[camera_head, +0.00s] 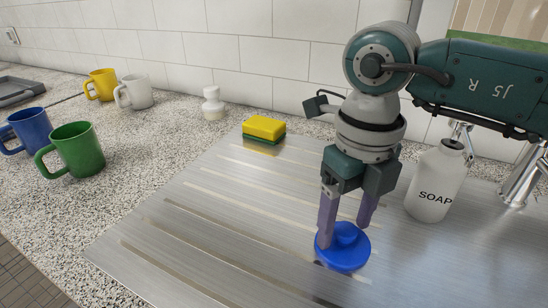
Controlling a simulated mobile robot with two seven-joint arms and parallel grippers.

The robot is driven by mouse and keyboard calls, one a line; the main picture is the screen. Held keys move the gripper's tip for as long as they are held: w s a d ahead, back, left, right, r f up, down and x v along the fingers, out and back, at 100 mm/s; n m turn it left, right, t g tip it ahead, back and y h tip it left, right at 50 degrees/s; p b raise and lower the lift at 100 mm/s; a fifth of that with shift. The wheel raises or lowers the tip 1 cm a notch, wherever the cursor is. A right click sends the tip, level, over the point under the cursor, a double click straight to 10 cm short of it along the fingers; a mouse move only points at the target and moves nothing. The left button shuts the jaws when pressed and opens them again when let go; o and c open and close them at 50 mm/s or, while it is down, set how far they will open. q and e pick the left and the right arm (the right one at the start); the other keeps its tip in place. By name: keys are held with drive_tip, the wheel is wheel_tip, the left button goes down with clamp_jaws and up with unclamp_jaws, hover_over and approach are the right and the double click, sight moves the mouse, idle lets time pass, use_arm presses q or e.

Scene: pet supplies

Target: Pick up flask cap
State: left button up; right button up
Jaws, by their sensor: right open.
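The blue round cap (344,252), with a raised knob in its middle, lies on the metal drainboard (215,240). I take it to be the flask cap. My right gripper (345,222) points down at it, with its two purple fingers apart on either side of the knob. The left finger overlaps the cap's edge in the picture; I cannot tell whether it touches. My left gripper is not in view.
A yellow and green sponge (264,129) lies at the drainboard's back edge. A white soap bottle (435,182) stands close to the right of my gripper, near a metal tap (524,176). Green (75,150), blue (30,130), yellow (101,84) and white mugs (136,91) stand on the left counter.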

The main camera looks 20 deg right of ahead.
clamp_jaws()
idle(0.5)
